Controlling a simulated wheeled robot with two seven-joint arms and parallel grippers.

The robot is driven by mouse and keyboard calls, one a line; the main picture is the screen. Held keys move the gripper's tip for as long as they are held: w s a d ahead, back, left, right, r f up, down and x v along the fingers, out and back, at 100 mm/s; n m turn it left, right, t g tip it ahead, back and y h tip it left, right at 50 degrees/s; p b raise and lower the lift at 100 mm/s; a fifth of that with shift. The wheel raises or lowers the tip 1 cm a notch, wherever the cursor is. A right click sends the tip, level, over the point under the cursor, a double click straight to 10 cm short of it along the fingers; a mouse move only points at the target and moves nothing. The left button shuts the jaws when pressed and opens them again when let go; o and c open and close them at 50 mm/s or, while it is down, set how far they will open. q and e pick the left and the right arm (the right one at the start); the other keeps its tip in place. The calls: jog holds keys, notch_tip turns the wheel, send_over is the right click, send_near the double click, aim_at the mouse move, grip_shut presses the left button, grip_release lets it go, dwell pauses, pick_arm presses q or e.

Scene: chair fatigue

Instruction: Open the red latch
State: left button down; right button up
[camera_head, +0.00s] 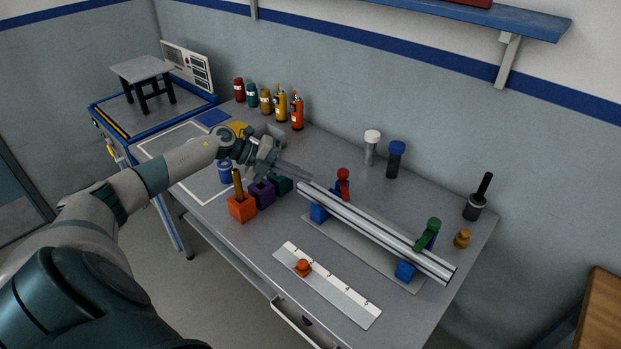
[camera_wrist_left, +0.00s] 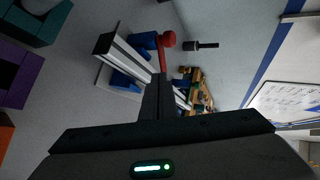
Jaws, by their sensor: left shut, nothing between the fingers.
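The red latch (camera_head: 343,183) stands upright on a blue clamp block near the left end of a silver rail (camera_head: 375,231). In the left wrist view the red latch (camera_wrist_left: 166,41) shows a round head and a thin shaft, just beyond my fingertips. My left gripper (camera_head: 309,176) is shut and empty, its fingers pointing right toward the latch, a little short of it in the head view. It also shows in the left wrist view (camera_wrist_left: 158,82), where the fingertips overlap the lower shaft; I cannot tell whether they touch. My right gripper is not in view.
A green latch (camera_head: 428,234) sits near the rail's right end. Orange (camera_head: 242,208), purple and teal blocks stand below my left gripper. A ruler strip (camera_head: 335,291) with an orange knob lies in front. Several bottles (camera_head: 297,112) and two capped cylinders stand behind.

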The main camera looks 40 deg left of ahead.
aim_at(329, 194)
pick_arm(q)
jog(key=p+x, duration=0.3)
jog(key=x, duration=0.4)
jog(key=shift+w+d, duration=0.2)
jog(key=shift+d, duration=0.05)
jog(key=shift+x, duration=0.95)
jog(key=shift+a+f, duration=0.1)
